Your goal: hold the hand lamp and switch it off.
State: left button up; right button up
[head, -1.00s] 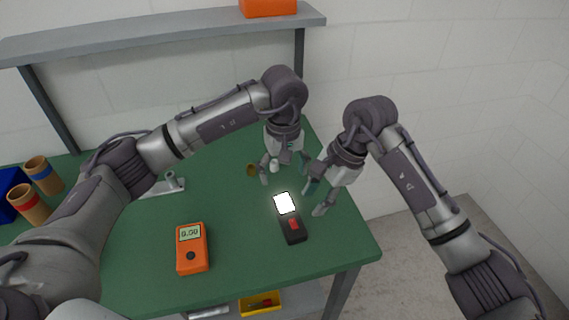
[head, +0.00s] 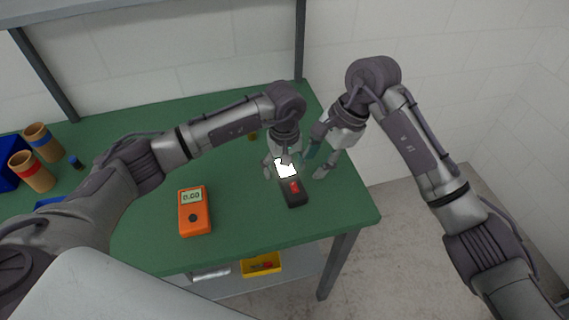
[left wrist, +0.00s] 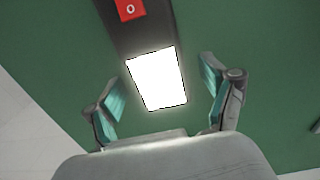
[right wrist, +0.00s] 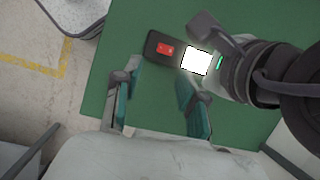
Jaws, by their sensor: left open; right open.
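The hand lamp (head: 295,194) lies on the green table near its right end. It has a black body, a red switch (right wrist: 165,48) and a bright white lit panel (left wrist: 157,79). The red switch shows a "0" mark in the left wrist view. My left gripper (head: 284,172) is open above the lit end, with its fingers (left wrist: 163,92) to either side of the panel and not closed on it. My right gripper (head: 319,166) is open and empty to the right of the lamp. In the right wrist view its fingers (right wrist: 158,100) are apart, with the lamp beyond them.
An orange meter (head: 195,211) lies on the table (head: 240,218) left of the lamp. Two brown cups (head: 37,172) and a blue bin (head: 10,177) stand at the far left. A yellow bin (head: 261,264) sits on the lower shelf. The table's right edge is close to the lamp.

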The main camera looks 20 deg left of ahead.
pick_arm(q)
jog(key=c, duration=1.4)
pick_arm(e)
jog(key=shift+c, duration=0.4)
jog(key=shift+m, duration=0.4)
jog(key=c, duration=0.5)
jog(key=shift+w+d+m, duration=0.1)
jog(key=shift+m, duration=0.6)
grip_shut()
jog(key=w+r+m+g+y, duration=0.1)
jog(key=m, duration=1)
jog(key=w+d+r+m+g+y, duration=0.1)
jog(key=m, duration=1)
jog(key=w+d+r+m+g+y, duration=0.1)
jog(key=m+y, duration=0.1)
jog(key=m, duration=1)
jog(key=shift+w+d, duration=0.2)
jog(key=shift+d, duration=0.05)
